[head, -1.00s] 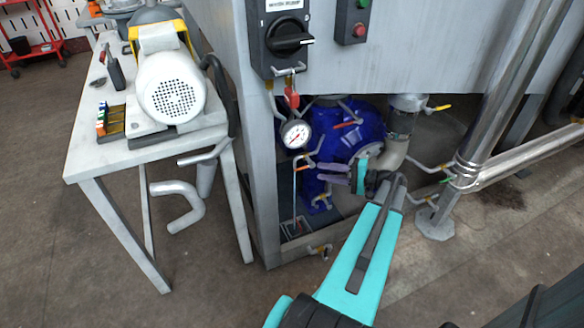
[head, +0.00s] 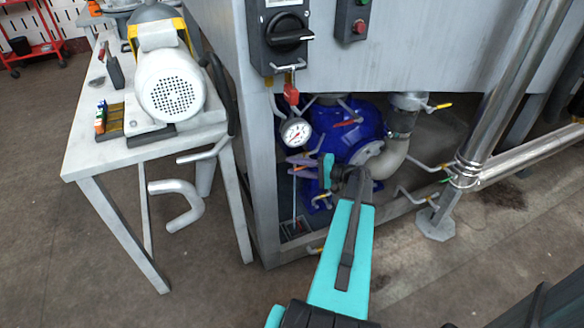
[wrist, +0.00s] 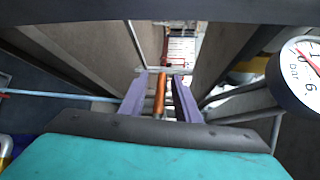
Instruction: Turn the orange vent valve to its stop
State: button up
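The orange vent valve's lever (wrist: 159,92) shows in the wrist view as a narrow orange handle pointing away from me, between my two purple fingers. My gripper (wrist: 160,80) is open around it, with a small gap on each side. In the head view, my gripper (head: 294,165) is beside the blue pump, just below the gauge. Only a small orange part of the lever (head: 299,168) shows there, mostly hidden by the fingers. The valve body and the stop cannot be made out.
The pressure gauge (head: 296,131) is close above my gripper and shows at right in the wrist view (wrist: 303,72). The blue pump (head: 358,135), pipes and the frame's steel leg (head: 259,190) crowd the space. A bench (head: 82,153) with a motor stands left.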

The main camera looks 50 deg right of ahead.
jog(key=shift+w+a+f, duration=0.1)
jog(key=shift+w+a, duration=0.2)
jog(key=shift+w, duration=0.35)
grip_shut()
